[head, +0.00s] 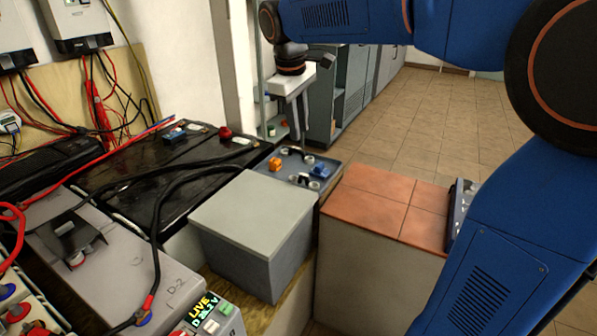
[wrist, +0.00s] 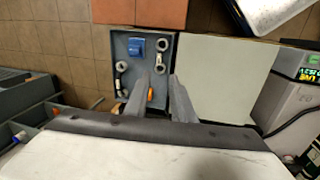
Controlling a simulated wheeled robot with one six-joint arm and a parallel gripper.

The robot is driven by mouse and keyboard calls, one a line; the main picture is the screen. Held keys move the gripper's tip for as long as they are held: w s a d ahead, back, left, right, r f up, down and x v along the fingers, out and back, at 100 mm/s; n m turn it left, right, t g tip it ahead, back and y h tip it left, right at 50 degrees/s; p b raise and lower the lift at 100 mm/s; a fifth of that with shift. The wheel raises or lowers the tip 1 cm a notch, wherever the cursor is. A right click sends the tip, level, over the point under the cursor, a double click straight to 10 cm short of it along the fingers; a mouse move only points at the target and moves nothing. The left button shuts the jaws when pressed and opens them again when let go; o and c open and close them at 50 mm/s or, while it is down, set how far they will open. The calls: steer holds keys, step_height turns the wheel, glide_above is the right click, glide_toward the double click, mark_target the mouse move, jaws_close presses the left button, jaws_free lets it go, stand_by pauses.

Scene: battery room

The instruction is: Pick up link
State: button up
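A shallow grey tray (head: 338,169) holds small parts, and two of them look like links, each with a grey ring and a dark or pale section. In the head view, one link (head: 309,160) lies toward the back and another (head: 314,185) toward the front. The wrist view shows one link (wrist: 121,67) at the tray's left side and the other (wrist: 161,46) at its upper right. My gripper (head: 303,142) points down above the tray.
The tray also holds a blue block (wrist: 136,47) and an orange block (head: 275,164), partly hidden by a finger in the wrist view. A grey lidded box (head: 255,215) stands beside the tray. A terracotta-tiled top (head: 375,205) lies to the right. Black batteries and cables (head: 160,190) are left.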

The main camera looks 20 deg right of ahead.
glide_above(304, 176)
step_height(304, 176, down, 12)
steer(key=shift+a+f, duration=0.1)
steer(key=shift+f, duration=2.45)
jaws_close()
